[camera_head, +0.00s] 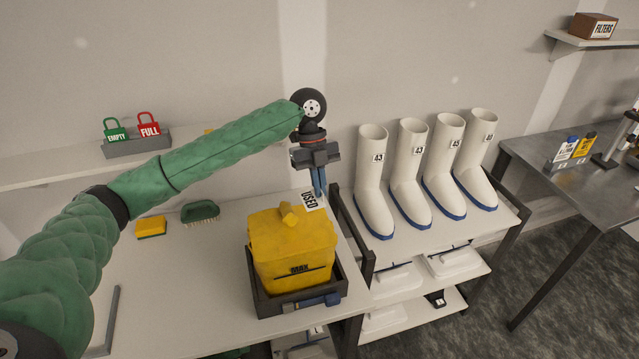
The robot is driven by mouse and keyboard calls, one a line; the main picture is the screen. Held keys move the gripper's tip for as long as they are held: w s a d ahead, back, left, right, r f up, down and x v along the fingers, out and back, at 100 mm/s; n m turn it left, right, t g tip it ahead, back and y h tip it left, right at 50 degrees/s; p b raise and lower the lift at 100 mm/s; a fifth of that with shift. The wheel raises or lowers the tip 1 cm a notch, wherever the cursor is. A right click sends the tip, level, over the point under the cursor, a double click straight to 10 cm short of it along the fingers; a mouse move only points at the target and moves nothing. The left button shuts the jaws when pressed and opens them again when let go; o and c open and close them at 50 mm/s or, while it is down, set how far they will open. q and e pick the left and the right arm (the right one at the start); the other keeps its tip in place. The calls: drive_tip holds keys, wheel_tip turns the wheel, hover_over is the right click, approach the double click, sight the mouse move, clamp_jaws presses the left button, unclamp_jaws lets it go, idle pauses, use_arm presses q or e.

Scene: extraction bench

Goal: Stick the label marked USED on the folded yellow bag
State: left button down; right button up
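The yellow bag (285,245) sits in a dark open crate (262,303) on the white bench. A small folded lump shows on its top, and "MAX" is marked near its front. My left gripper (319,190) points down above the bag's back right corner. Its blue fingers are shut on the white label marked USED (309,201), which hangs tilted from the tips. The label overlaps the bag's back edge in the picture; I cannot tell whether they touch. My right gripper is out of view.
A yellow sponge (151,227) and a green brush (201,212) lie left on the bench. EMPTY (115,130) and FULL (148,125) tags stand on the wall shelf. White boots (412,170) stand on a rack to the right. A blue-handled tool (318,301) is at the crate's front.

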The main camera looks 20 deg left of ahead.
use_arm(q)
drive_tip(key=shift+w+a, duration=0.1)
drive_tip(key=shift+w, duration=0.15)
drive_tip(key=shift+p, duration=0.35)
drive_tip(key=shift+s+f+b, duration=0.15)
drive_tip(key=shift+f+b, duration=0.35)
drive_tip(key=shift+f, duration=0.35)
wheel_tip(320, 180, down, 2)
drive_tip(key=shift+f+b, duration=0.15)
drive_tip(key=shift+b, duration=0.2)
drive_tip(key=shift+f, duration=0.55)
drive_tip(key=shift+f+b, duration=0.4)
drive_tip(key=shift+f, duration=0.1)
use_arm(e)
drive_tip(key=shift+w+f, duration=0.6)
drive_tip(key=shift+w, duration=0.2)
use_arm(q)
drive_tip(key=shift+f, duration=0.2)
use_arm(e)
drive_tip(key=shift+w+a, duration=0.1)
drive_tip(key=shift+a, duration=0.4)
